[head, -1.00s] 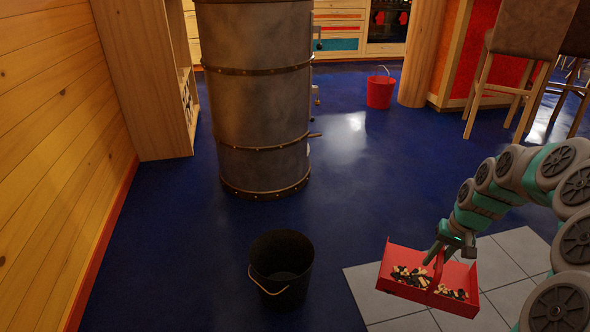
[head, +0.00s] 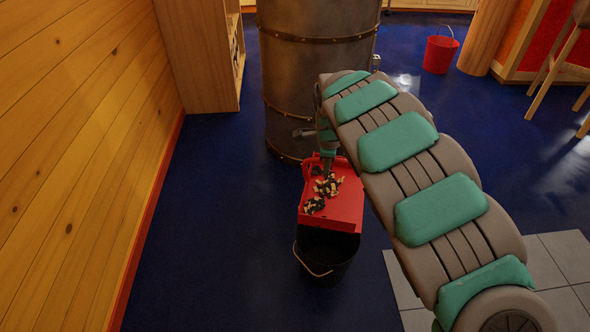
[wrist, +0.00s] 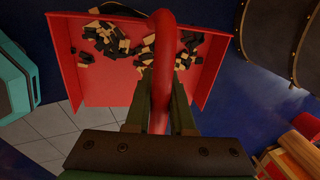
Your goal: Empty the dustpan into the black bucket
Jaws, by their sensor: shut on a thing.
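My gripper (head: 327,158) is shut on the handle of the red dustpan (head: 345,208). In the wrist view, the fingers (wrist: 162,95) pinch the red handle (wrist: 161,60) from both sides. The dustpan is held in the air, its near edge over the black bucket (head: 322,262). Black and tan bits (head: 326,190) lie in the pan. In the wrist view, the bits (wrist: 110,38) are gathered towards the pan's far edge. The bucket stands upright on the floor; the pan hides part of its mouth, and its inside is dark. I cannot tell how far the pan is tilted.
A large metal cylinder (head: 300,80) stands just behind the pan. A wooden wall (head: 80,150) runs along the left, with a wooden cabinet (head: 200,50) beyond. A red bucket (head: 440,52) stands far back. Grey tiles (head: 555,260) lie at right. Blue floor is clear left of the bucket.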

